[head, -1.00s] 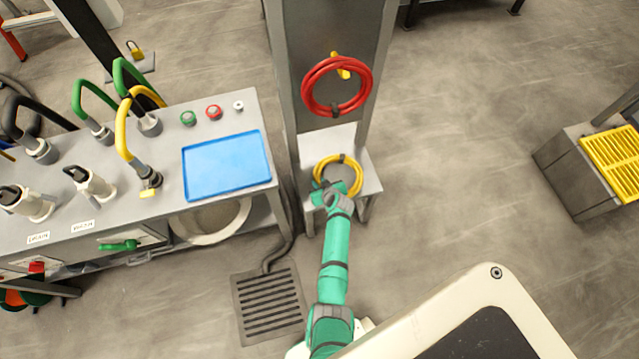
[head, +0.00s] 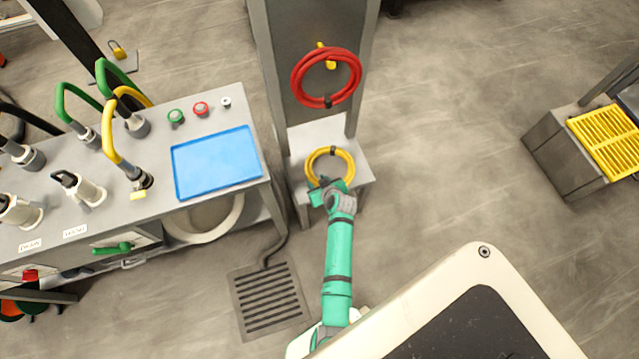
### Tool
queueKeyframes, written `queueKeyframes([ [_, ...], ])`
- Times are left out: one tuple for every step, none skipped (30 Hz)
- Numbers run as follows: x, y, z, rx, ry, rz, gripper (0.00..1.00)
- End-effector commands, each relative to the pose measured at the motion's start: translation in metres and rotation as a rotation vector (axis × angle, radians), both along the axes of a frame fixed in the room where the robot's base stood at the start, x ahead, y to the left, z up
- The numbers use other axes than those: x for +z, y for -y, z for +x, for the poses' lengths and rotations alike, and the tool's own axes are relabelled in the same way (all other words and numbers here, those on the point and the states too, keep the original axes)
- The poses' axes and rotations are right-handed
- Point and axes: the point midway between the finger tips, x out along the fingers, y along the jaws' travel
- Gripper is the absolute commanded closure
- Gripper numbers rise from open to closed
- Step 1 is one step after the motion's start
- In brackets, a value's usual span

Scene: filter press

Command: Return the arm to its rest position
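My arm is green and reaches out from the bottom of the head view toward a small grey stand. My gripper (head: 327,188) is at its far end, by the near edge of a coiled yellow hose (head: 346,155) that lies on the stand. The gripper's fingers are too small and partly hidden, so I cannot tell whether they are open or shut. I cannot tell whether the gripper touches the yellow coil.
A coiled red hose (head: 298,82) hangs on a yellow hook on the grey post above the stand. To the left is a bench with a blue tray (head: 217,162), buttons and hose fittings. A floor drain (head: 268,299) lies in front. Open floor is at right, before a yellow grate (head: 606,140).

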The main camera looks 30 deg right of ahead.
Motion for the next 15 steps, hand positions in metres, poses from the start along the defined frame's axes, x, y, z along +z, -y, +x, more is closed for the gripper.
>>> queueKeyframes([
  [0.005,-0.001,-0.006,0.0,0.0,-0.001,0.64],
  [0.008,-0.001,-0.008,0.0,0.001,-0.002,0.64],
  [0.011,-0.001,-0.012,-0.001,0.0,-0.001,0.64],
  [0.013,-0.002,-0.014,-0.001,0.001,-0.001,0.64],
  [0.015,-0.002,-0.015,-0.001,0.001,-0.001,0.64],
  [0.017,-0.002,-0.017,-0.001,0.001,-0.001,0.64],
  [0.019,-0.002,-0.018,-0.001,0.001,-0.001,0.64],
  [0.02,-0.002,-0.019,-0.001,0.001,-0.001,0.64],
  [0.021,-0.002,-0.021,-0.001,0.0,-0.001,0.64],
  [0.021,-0.003,-0.021,0.0,0.0,0.0,0.64],
  [0.022,-0.003,-0.022,-0.001,0.0,-0.001,0.64],
  [0.022,-0.003,-0.022,-0.001,0.0,-0.001,0.64],
  [0.022,-0.003,-0.022,-0.001,0.0,-0.001,0.64],
  [0.022,-0.003,-0.022,-0.001,0.0,-0.001,0.64],
  [0.022,-0.003,-0.022,-0.001,0.0,-0.001,0.64],
])
